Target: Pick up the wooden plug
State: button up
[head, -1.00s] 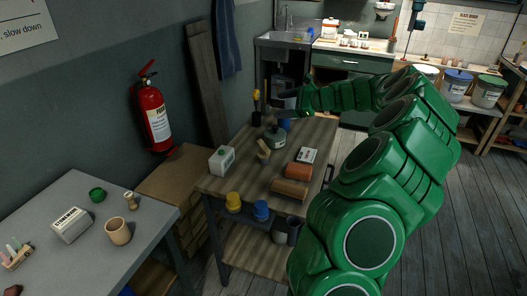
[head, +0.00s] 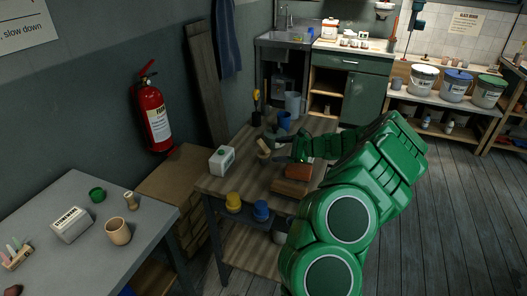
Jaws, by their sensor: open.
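A small, light-brown wooden piece that looks like the wooden plug (head: 130,201) stands upright on the grey table (head: 62,252) at the left. It is just behind and right of a tan cup (head: 118,232). My gripper (head: 277,150) is well to the right of it, low over the wooden workbench. It is open, with its fingers pointing left near a small bowl with a wooden pestle-like stick (head: 263,147). I see nothing held between the fingers; their exact contact with the things around them is too small to tell.
The grey table also bears a white labelled box (head: 70,226), a green lid (head: 97,194) and a rack of sticks (head: 17,256). The workbench holds a white box (head: 222,160) and a reddish block (head: 297,171).

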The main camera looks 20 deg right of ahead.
jog(key=shift+x, duration=3.85)
jog(key=c, duration=1.3)
jog(key=shift+r, duration=0.15)
notch_tip(320, 180, up, 27)
jog(key=shift+r, duration=0.1)
grip_shut()
jog(key=m, duration=0.6)
send_over(263, 155)
jog(key=w+d, duration=0.1)
jog(key=w, duration=0.2)
jog(key=shift+t, duration=0.3)
notch_tip(263, 155, down, 19)
jog(key=shift+s+d+f, duration=0.1)
jog(key=shift+d+f, duration=0.05)
jog(key=shift+f, duration=3.9)
jog(key=shift+f, duration=0.4)
